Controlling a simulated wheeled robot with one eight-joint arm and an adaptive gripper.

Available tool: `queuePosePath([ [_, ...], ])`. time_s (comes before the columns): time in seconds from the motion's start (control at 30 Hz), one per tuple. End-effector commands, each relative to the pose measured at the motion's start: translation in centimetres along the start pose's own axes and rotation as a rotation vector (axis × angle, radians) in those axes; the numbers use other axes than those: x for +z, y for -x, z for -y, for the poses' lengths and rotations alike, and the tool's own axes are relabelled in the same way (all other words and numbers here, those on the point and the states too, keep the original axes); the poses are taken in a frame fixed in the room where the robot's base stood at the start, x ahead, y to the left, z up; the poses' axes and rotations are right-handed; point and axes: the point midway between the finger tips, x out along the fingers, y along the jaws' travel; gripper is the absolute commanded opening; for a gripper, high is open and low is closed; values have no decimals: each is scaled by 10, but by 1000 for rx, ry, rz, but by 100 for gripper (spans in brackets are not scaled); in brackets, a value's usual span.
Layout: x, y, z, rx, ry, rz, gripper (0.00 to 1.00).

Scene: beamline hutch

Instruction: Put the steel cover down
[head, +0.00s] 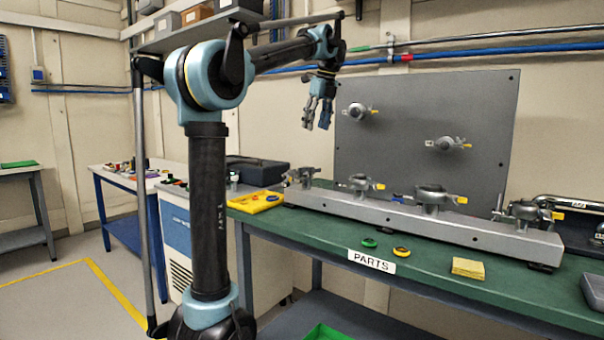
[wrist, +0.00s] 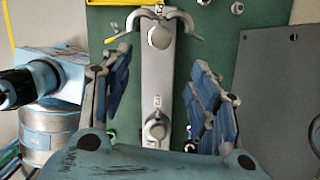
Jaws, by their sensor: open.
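My gripper (head: 317,116) is open and empty in the head view, raised in front of the wall and left of the upright grey panel. In the wrist view my gripper (wrist: 160,62) has its two blue-padded fingers spread apart, with nothing between them at the fingertips. Beyond the fingers, a grey rail (wrist: 180,84) with metal fittings shows against the green bench. I cannot pick out a steel cover for certain in either view.
The green bench (head: 320,231) carries the long rail (head: 400,215), with several yellow-tipped clamp fittings. A yellow tray (head: 256,203), a dark case (head: 257,171), a PARTS label (head: 371,261) and a yellow pad (head: 468,268) lie around it. The grey panel (head: 420,105) stands behind.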

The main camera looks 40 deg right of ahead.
Motion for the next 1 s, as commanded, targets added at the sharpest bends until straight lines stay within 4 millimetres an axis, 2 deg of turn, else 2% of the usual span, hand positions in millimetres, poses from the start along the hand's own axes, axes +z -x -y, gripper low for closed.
queuePosePath([
  [0.5,0,-89,-1,-1,3,0,55],
  [0.63,0,-104,-1,-1,3,0,55],
  [0.87,0,-116,0,-1,4,0,55],
  [1.0,1,-135,0,0,5,0,55],
])
